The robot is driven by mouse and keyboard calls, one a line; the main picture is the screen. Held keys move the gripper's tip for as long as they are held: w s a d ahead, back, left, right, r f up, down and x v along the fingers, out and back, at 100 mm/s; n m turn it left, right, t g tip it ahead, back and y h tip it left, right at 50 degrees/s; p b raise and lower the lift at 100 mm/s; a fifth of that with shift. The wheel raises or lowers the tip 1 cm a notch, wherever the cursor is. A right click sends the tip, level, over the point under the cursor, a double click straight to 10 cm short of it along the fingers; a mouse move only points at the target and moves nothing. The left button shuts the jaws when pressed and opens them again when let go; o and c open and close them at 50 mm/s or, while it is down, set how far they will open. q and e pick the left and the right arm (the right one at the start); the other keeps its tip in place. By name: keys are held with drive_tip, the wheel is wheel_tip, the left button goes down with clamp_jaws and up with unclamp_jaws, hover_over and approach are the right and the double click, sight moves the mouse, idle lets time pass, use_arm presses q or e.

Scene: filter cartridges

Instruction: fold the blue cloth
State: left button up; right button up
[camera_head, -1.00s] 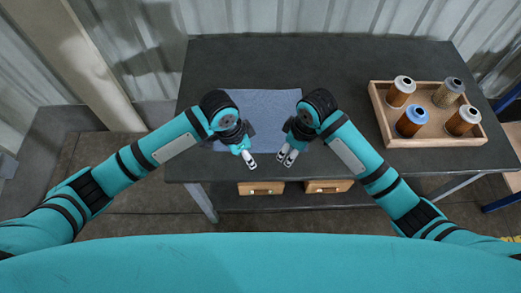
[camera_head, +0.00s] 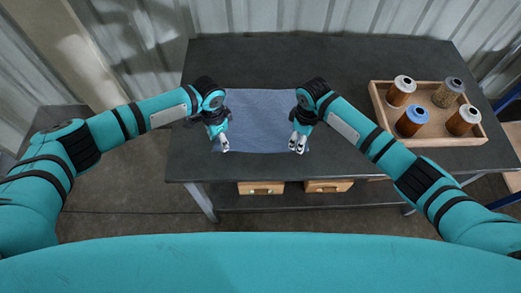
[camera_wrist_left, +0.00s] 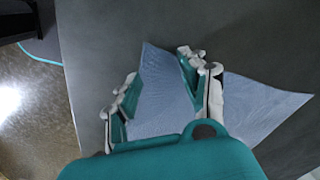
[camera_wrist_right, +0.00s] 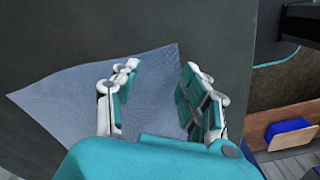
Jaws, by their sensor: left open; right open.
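The blue cloth (camera_head: 262,112) lies flat and spread out on the dark table. My left gripper (camera_head: 224,146) is open over the cloth's near left corner. In the left wrist view the cloth (camera_wrist_left: 165,98) shows between and beyond the open fingers (camera_wrist_left: 160,85), with a corner between them. My right gripper (camera_head: 297,145) is open over the cloth's near right corner. In the right wrist view a corner of the cloth (camera_wrist_right: 150,75) lies between the open fingers (camera_wrist_right: 158,85). I cannot tell whether the fingertips touch the cloth. Parts of its side edges are hidden behind my grippers.
A wooden tray (camera_head: 432,141) with several filter cartridges stands on the table (camera_head: 330,60) at the right. The table behind the cloth is clear. Two wooden drawers (camera_head: 261,188) show below the table's front edge.

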use_arm(q)
drive_tip(key=shift+f, duration=0.2)
use_arm(e)
drive_tip(key=shift+f, duration=0.25)
use_arm(q)
drive_tip(key=shift+f, duration=0.15)
use_arm(e)
drive_tip(key=shift+f, duration=0.1)
use_arm(q)
drive_tip(key=shift+s+f, duration=0.1)
clamp_jaws()
use_arm(e)
drive_tip(key=shift+s+f, duration=0.15)
clamp_jaws()
use_arm(q)
drive_tip(key=shift+a, duration=0.15)
use_arm(e)
drive_tip(key=shift+s+d, duration=0.1)
